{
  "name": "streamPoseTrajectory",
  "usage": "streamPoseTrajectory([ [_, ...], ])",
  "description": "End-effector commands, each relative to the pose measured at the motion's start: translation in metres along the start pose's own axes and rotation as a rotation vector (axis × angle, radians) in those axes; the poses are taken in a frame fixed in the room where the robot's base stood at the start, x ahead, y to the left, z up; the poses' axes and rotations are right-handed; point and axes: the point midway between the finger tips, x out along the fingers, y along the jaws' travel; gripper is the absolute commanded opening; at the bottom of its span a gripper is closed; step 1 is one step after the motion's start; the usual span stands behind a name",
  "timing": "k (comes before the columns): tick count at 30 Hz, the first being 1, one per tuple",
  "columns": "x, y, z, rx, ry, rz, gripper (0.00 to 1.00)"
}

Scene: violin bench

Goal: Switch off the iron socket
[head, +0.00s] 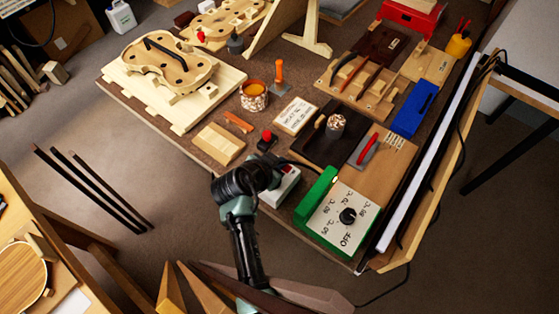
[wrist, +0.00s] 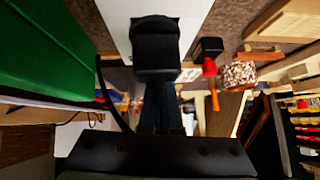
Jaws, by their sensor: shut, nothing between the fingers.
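The white socket box (head: 286,187) lies on the bench's front edge, left of the green box. A small red patch shows near its top end; the black end of my arm hides much of the rest. My gripper (head: 272,180) is shut and empty, over or against the box's left side. In the wrist view the white box (wrist: 118,18) lies behind the dark end of my gripper (wrist: 155,65), which covers its middle. I cannot see the switch's position or whether the fingertips touch it.
The green box with a dial (head: 348,216) stands close to the right; its green side (wrist: 45,45) fills the wrist view's upper left. A black red-topped object (head: 267,140), a wood block (head: 218,144) and a dark tray (head: 322,140) lie beyond. A black cable passes nearby.

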Motion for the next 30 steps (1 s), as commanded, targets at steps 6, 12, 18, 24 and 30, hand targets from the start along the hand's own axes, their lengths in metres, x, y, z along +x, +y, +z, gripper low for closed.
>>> streamPoseTrajectory([
  [6, 0.008, -0.002, 0.008, -0.002, 0.001, 0.000, 0.00],
  [12, 0.005, -0.001, 0.005, -0.003, -0.002, 0.004, 0.00],
  [18, 0.004, 0.003, 0.006, -0.003, -0.005, 0.007, 0.00],
  [24, 0.003, 0.013, 0.004, -0.002, -0.007, 0.010, 0.00],
  [30, 0.003, 0.016, 0.004, -0.003, -0.005, 0.009, 0.00],
])
